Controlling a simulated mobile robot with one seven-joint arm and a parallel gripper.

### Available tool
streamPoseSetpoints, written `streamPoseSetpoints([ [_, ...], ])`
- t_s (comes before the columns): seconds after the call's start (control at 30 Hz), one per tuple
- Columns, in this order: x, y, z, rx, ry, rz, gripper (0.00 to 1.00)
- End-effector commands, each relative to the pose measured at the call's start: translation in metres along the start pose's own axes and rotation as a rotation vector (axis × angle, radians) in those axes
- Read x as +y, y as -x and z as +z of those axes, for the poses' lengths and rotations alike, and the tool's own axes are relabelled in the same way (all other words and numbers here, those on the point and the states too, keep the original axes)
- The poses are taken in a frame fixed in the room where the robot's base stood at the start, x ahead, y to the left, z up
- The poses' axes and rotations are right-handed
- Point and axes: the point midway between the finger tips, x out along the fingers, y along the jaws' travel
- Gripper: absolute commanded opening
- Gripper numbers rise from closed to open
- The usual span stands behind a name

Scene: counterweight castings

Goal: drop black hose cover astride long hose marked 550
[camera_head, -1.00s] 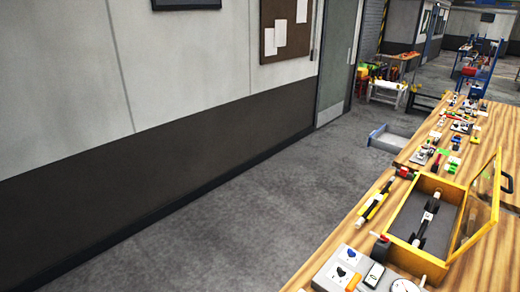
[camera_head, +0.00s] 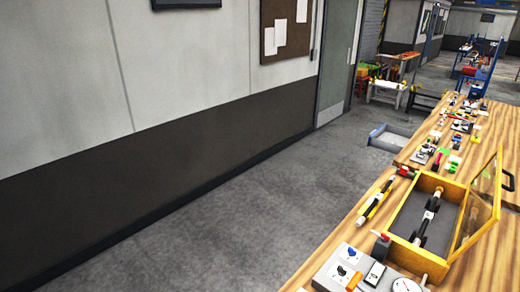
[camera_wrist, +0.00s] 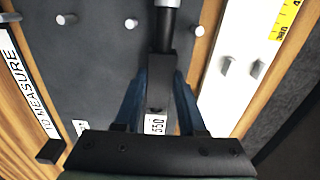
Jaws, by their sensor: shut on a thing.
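In the wrist view my gripper (camera_wrist: 157,88) points away from the camera, its two blue fingers on either side of a dark, block-like piece, which I take as the black hose cover (camera_wrist: 157,70). The fingers are shut on it. A white label reading 550 (camera_wrist: 155,125) shows between the fingers, near the palm. A black rod-like length, perhaps the hose (camera_wrist: 165,30), runs in line beyond the piece to a pale grey end at the top edge. I cannot tell whether the cover touches or straddles it. My gripper is not in the head view.
In the wrist view a grey panel (camera_wrist: 85,60) with short pegs lies left, and a pale strip (camera_wrist: 237,50) with pegs and a yellow tape scale (camera_wrist: 285,18) lies right. The head view shows a yellow box (camera_head: 452,262) with its clear lid open, on a crowded wooden bench (camera_head: 490,262).

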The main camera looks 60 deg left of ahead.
Motion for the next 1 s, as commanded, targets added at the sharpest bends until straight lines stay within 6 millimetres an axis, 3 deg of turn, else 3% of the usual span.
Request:
streamPoseSetpoints([
  [0.37, -0.0001, -0.0063, -0.0002, 0.0, 0.0, 0.0, 0.09],
  [0.4, -0.0001, -0.0055, -0.0002, 0.0, 0.0, 0.0, 0.47],
  [0.57, -0.0001, -0.0054, -0.0002, 0.0, 0.0, 0.0, 0.75],
  [1.0, 0.0, 0.0016, -0.0001, 0.0, 0.0, 0.0, 0.75],
])
